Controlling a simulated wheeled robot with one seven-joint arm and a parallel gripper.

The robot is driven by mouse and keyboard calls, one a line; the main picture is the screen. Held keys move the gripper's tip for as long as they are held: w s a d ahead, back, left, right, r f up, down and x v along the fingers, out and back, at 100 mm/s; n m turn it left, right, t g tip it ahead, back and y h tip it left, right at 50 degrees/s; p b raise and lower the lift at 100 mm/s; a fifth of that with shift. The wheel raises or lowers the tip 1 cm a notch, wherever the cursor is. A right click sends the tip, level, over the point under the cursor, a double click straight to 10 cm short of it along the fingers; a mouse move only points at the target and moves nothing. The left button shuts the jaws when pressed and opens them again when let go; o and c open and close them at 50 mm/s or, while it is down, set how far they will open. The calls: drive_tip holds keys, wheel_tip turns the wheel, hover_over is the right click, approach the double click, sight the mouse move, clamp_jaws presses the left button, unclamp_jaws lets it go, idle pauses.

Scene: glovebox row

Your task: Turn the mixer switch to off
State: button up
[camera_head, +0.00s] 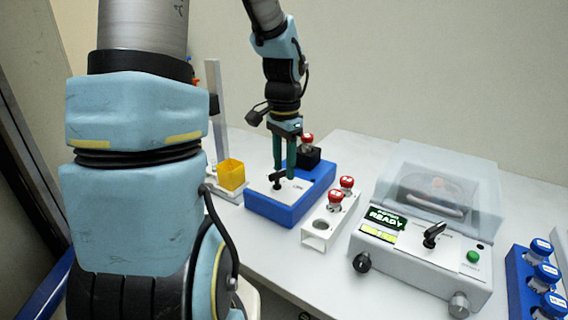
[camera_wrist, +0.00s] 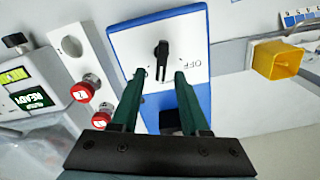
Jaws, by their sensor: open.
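The mixer (camera_head: 290,195) is a blue box with a white top plate on the bench, left of centre in the head view. Its black switch (camera_wrist: 162,52) stands on the white plate in the wrist view, beside a printed OFF label (camera_wrist: 193,67); the switch also shows in the head view (camera_head: 278,180). In the wrist view the lever lies roughly along the picture's vertical, not toward the label. My gripper (camera_head: 285,172) is open, pointing down over the plate. In the wrist view its two green fingers (camera_wrist: 155,75) are apart, with the switch between and just beyond their tips. Contact cannot be told.
A white rack (camera_head: 318,238) with red-capped vials (camera_head: 336,197) stands right of the mixer. A yellow cup (camera_head: 231,174) is to its left. A red-capped vial in a black holder (camera_head: 308,157) stands on the mixer's back. A centrifuge (camera_head: 420,260) and blue tube rack (camera_head: 518,275) are farther right.

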clamp_jaws()
idle(0.4)
idle(0.4)
drive_tip(key=n, duration=0.3)
drive_tip(key=shift+w+a+n, duration=0.25)
drive_tip(key=shift+n, duration=0.15)
drive_tip(key=shift+w+a+n, duration=0.1)
drive_tip(key=shift+a+n, duration=0.05)
drive_tip(key=shift+n, duration=0.65)
drive_tip(key=shift+w+a+n, duration=0.1)
drive_tip(key=shift+n, duration=0.7)
unclamp_jaws()
